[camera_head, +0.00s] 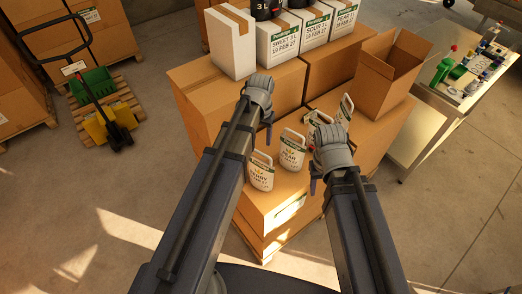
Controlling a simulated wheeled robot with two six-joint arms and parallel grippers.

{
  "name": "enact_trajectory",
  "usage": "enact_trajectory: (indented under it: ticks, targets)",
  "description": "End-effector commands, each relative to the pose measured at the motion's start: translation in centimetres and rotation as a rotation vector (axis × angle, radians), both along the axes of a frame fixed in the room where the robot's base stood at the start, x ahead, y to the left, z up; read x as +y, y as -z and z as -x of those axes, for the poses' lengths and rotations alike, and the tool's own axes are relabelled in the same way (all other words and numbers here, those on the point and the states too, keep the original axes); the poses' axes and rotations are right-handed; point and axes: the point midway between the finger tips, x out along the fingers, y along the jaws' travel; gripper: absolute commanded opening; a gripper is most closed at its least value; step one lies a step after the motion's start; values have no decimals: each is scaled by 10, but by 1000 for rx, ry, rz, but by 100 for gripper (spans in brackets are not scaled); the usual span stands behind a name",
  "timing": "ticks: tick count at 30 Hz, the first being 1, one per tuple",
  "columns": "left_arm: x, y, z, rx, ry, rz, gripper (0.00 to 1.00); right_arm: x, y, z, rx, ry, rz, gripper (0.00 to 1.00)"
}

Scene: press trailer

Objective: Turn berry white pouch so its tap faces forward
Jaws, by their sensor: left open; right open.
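The white pouch (261,172) at the front left of the cardboard boxes appears to be the berry one; its small label is hard to read. It stands upright with a handle at its top, and its tap cannot be made out. My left gripper (266,118) is open and empty, above and behind this pouch, apart from it. My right gripper (319,172) is open and empty to the right of the pear pouch (292,151), which stands right of the berry pouch. Neither gripper visibly holds anything.
More white pouches (345,108) stand behind my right gripper. An open cardboard box (387,82) is at the right, and labelled white cartons (278,45) stand at the back. A side table (435,103) with bottles is at the far right. Floor at the left is partly clear.

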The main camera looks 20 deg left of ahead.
Motion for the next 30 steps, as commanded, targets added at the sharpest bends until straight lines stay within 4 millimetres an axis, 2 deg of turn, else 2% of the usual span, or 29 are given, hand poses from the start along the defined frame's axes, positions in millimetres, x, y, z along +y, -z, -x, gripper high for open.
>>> enact_trajectory:
  ticks: [29,30]
  targets:
    - [0,0,0,0,-1364,0,55,0,0,0,0,0,0,50]
    - [0,13,0,0,-1384,0,55,0,13,0,0,0,0,50]
